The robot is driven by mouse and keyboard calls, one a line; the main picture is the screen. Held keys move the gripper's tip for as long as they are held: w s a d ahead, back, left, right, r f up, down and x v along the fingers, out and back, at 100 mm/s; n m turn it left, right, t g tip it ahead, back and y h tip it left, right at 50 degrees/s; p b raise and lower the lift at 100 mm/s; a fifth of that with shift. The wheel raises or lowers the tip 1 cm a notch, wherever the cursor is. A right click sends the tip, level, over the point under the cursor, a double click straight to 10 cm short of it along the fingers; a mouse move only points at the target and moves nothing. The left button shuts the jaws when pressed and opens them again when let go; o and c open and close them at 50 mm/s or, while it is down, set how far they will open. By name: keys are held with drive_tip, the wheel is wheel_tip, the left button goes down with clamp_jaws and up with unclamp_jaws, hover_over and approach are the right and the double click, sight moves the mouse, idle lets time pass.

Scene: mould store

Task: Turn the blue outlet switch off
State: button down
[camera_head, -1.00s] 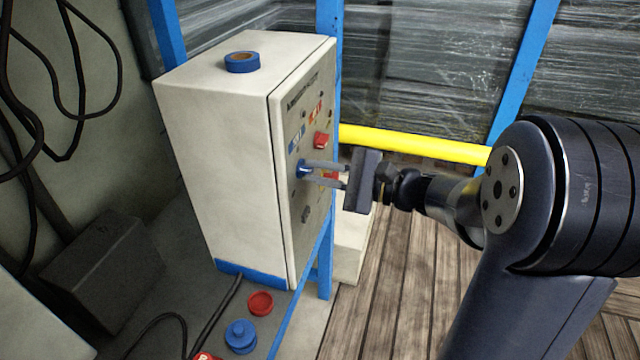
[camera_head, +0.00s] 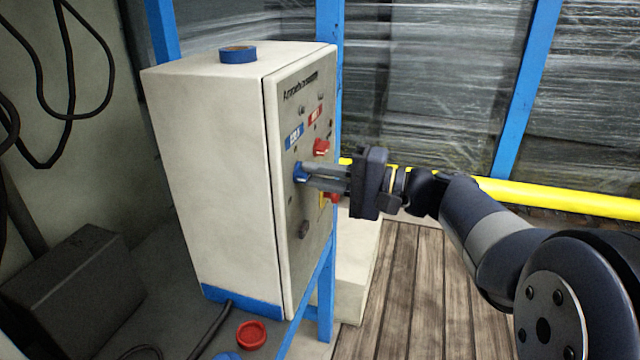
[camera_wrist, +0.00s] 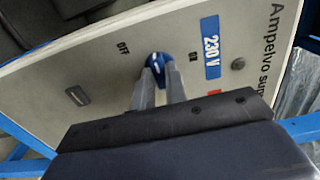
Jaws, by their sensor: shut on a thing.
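The blue outlet switch (camera_head: 300,173) is a small rotary knob on the front panel (camera_head: 290,215) of a pale cabinet. In the wrist view the blue switch (camera_wrist: 158,58) sits between an OFF mark (camera_wrist: 123,47) on the left and an ON mark (camera_wrist: 194,56) on the right, beside a blue 230 V label (camera_wrist: 210,47). My gripper (camera_head: 309,174) reaches it from the right, its two fingers closed on the knob. The fingers (camera_wrist: 158,76) hide part of the knob, and I cannot tell which mark its pointer faces.
A red switch (camera_head: 321,147) sits above and to the right, and another red knob (camera_head: 333,197) is behind the fingers. Blue tape (camera_head: 238,55) lies on the cabinet. A yellow rail (camera_head: 560,197) runs behind my arm. A red ring (camera_head: 251,334) lies below.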

idle(0.4)
drive_tip(key=c, duration=1.4)
unclamp_jaws()
drive_tip(key=shift+c, duration=0.2)
drive_tip(key=p+v, duration=0.1)
drive_tip(key=v, duration=0.9)
drive_tip(key=shift+d+p, duration=0.35)
drive_tip(key=shift+d, duration=0.05)
drive_tip(key=shift+s+a, duration=0.1)
drive_tip(key=shift+s, duration=0.05)
drive_tip(key=b+x, duration=0.1)
drive_tip(key=x, duration=0.8)
drive_tip(key=shift+a+b, duration=0.3)
drive_tip(key=shift+b, duration=0.05)
drive_tip(key=shift+w+a, duration=0.3)
drive_tip(key=shift+a, duration=0.15)
